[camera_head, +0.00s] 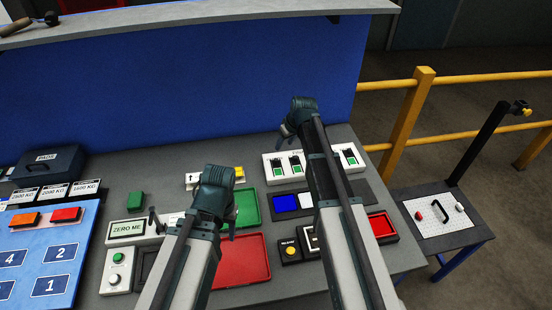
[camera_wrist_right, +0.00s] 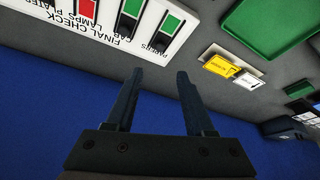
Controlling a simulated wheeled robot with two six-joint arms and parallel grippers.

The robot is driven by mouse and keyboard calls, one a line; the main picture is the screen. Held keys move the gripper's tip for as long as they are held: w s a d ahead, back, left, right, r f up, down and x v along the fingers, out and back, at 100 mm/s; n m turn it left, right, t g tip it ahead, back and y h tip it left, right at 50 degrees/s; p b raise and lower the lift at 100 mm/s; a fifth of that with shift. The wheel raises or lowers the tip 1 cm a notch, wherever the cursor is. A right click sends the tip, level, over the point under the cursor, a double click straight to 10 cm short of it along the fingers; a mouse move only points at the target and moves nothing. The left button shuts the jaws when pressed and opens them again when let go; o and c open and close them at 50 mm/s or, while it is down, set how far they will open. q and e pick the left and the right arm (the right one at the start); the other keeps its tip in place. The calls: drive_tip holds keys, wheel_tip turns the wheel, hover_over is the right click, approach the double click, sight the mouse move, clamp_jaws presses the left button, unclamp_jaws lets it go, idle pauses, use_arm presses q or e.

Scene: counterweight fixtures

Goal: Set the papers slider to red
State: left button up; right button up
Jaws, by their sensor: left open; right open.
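The white final check panel (camera_head: 268,178) stands at the back of the bench, with several vertical sliders. In the right wrist view the panel (camera_wrist_right: 100,45) appears upside down. Its papers slider (camera_wrist_right: 168,28) is the rightmost there, showing green with a black part beside its label. In the head view the papers slider (camera_head: 277,166) is the leftmost and shows green. A neighbouring slider shows red (camera_wrist_right: 88,10). My right gripper (camera_head: 285,131) is open and empty above the panel's back edge; its open fingers (camera_wrist_right: 160,76) are apart from the slider. My left gripper (camera_head: 232,236) is open over the bench's middle.
A green tray (camera_head: 247,210) and a red tray (camera_head: 241,262) lie left of the panel. A blue wall (camera_head: 200,90) rises behind the bench. My right forearm covers part of the panel. Yellow railings (camera_head: 407,110) stand to the right.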

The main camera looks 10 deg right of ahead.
sight(276, 160)
use_arm(q)
wheel_tip(276, 160, down, 12)
drive_tip(key=b, duration=1.1)
drive_tip(key=shift+f+b, duration=0.1)
drive_tip(key=shift+b, duration=0.2)
use_arm(e)
drive_tip(key=x, duration=1.3)
clamp_jaws()
